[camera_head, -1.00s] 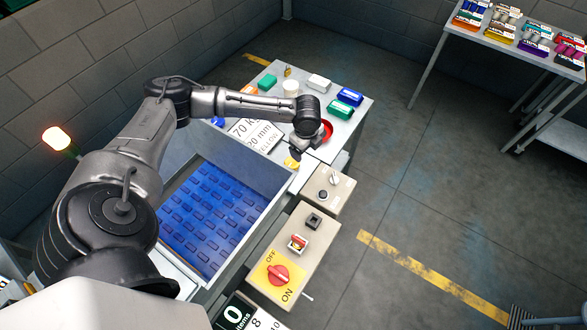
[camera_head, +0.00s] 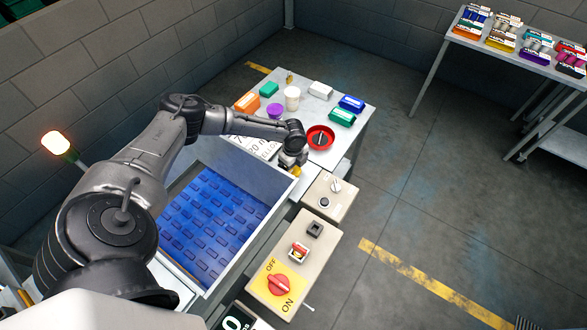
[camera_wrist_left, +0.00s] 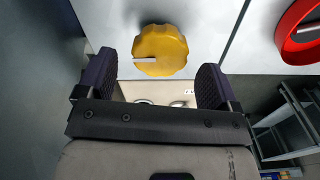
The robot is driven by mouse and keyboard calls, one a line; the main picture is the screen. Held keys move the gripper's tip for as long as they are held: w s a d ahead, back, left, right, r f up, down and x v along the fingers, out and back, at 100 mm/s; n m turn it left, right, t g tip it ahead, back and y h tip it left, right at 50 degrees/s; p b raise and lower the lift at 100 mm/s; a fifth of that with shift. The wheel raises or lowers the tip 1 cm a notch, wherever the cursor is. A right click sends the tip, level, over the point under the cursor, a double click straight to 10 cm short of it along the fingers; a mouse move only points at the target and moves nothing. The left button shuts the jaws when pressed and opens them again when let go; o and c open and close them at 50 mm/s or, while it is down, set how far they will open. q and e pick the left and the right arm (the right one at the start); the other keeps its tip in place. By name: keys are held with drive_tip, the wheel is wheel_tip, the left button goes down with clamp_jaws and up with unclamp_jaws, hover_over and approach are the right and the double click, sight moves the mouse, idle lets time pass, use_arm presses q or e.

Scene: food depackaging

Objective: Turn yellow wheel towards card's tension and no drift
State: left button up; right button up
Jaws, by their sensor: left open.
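The yellow wheel (camera_wrist_left: 178,44) is a scalloped knob with a white pointer mark facing left in the left wrist view. In the head view it (camera_head: 296,171) shows partly, just below my left gripper (camera_head: 291,160). My left gripper (camera_wrist_left: 155,78) is open, its two dark fingers on either side of the wheel's near edge. I cannot tell whether they touch it. The white card (camera_head: 262,147) with black print lies on the table behind my arm. My arm hides much of its text, so the tension figure is not fully readable. My right gripper is not in view.
A red dish (camera_head: 320,137) sits right of the gripper. Boxes, including a green one (camera_head: 342,117), stand on the table behind. A control box (camera_head: 330,197) and a panel with a red ON/OFF switch (camera_head: 278,284) are in front. A blue-lined tray (camera_head: 207,228) lies left.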

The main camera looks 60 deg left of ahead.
use_arm(q)
drive_tip(key=shift+f, duration=1.25)
drive_tip(key=shift+c, duration=0.2)
drive_tip(key=c, duration=0.9)
